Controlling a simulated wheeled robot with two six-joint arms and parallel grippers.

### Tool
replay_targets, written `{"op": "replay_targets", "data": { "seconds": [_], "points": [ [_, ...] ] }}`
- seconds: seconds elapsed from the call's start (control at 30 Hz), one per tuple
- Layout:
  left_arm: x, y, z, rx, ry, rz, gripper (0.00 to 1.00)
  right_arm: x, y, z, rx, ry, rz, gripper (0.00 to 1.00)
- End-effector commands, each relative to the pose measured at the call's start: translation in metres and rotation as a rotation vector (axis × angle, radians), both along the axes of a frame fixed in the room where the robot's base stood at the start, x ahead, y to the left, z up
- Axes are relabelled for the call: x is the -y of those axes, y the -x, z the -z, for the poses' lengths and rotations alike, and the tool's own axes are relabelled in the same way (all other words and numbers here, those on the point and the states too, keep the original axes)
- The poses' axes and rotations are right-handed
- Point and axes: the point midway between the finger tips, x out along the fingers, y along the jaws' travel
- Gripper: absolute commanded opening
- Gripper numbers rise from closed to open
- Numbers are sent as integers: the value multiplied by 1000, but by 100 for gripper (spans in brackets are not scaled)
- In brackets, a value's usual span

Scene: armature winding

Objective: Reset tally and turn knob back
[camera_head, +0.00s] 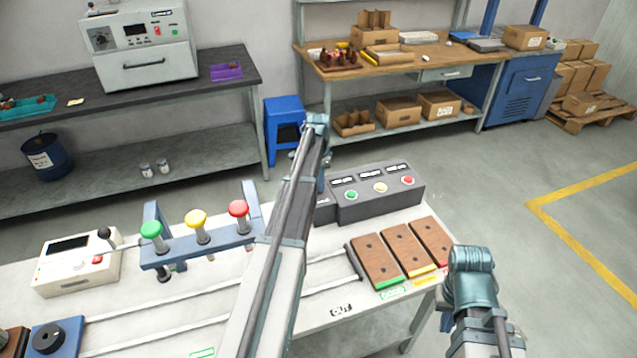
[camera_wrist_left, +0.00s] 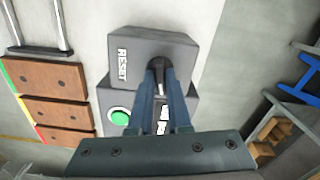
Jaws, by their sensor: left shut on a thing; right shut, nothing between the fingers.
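In the left wrist view my left gripper (camera_wrist_left: 160,88) is shut on a black knob (camera_wrist_left: 157,64) on a dark grey box (camera_wrist_left: 128,46) marked RESET. The fingers cover part of the knob, so its angle cannot be read. In the head view my left arm hides that gripper and most of the RESET box (camera_head: 322,210). A dark console (camera_head: 380,204) stands beside it, with a green, a yellow and a red button and several small label plates along its top. Its green button (camera_wrist_left: 120,117) also shows in the left wrist view. My right arm is at lower right; its fingers are not visible.
Several brown blocks (camera_head: 403,252) lie in front of the console. A blue rack (camera_head: 203,245) with green, yellow and red knobbed plungers stands left of my left arm. A white device (camera_head: 78,268) is further left. Floor is clear beyond the table's right edge.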

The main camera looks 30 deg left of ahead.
Motion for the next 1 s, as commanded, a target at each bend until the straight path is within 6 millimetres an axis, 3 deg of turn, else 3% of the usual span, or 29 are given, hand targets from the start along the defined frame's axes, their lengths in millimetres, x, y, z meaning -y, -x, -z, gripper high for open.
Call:
{"op": "replay_targets", "data": {
  "seconds": [1.0],
  "points": [
    [0, 0, 0, 0, 0, -950, 0, 0, 0, 0, 0, 0, 0, 0]
  ]
}}
